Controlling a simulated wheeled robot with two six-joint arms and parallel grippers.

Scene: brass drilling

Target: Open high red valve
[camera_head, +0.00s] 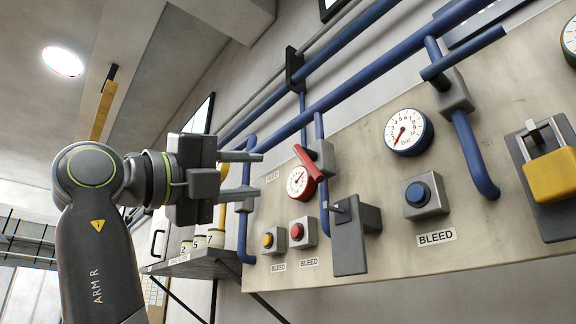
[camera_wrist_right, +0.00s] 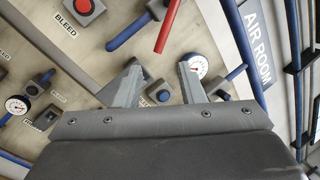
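The red valve lever (camera_head: 308,163) sits on a grey valve body (camera_head: 322,157) on a blue pipe high on the wooden panel. It slants from upper left to lower right. In the right wrist view the red lever (camera_wrist_right: 168,27) shows at the top, beyond the fingertips. My right gripper (camera_head: 256,173) is left of the lever in the head view, with its fingers apart and nothing between them. It looks clear of the lever. The wrist view also shows the open right fingers (camera_wrist_right: 159,75). My left gripper is in neither view.
The panel (camera_head: 365,160) carries a red-rimmed gauge (camera_head: 300,183), a blue-rimmed gauge (camera_head: 408,131), red (camera_head: 297,231), yellow (camera_head: 267,240) and blue (camera_head: 418,194) buttons, a grey bracket (camera_head: 350,235) and a yellow padlock (camera_head: 552,175). Blue pipes (camera_head: 380,65) cross above. A shelf (camera_head: 200,262) stands lower left.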

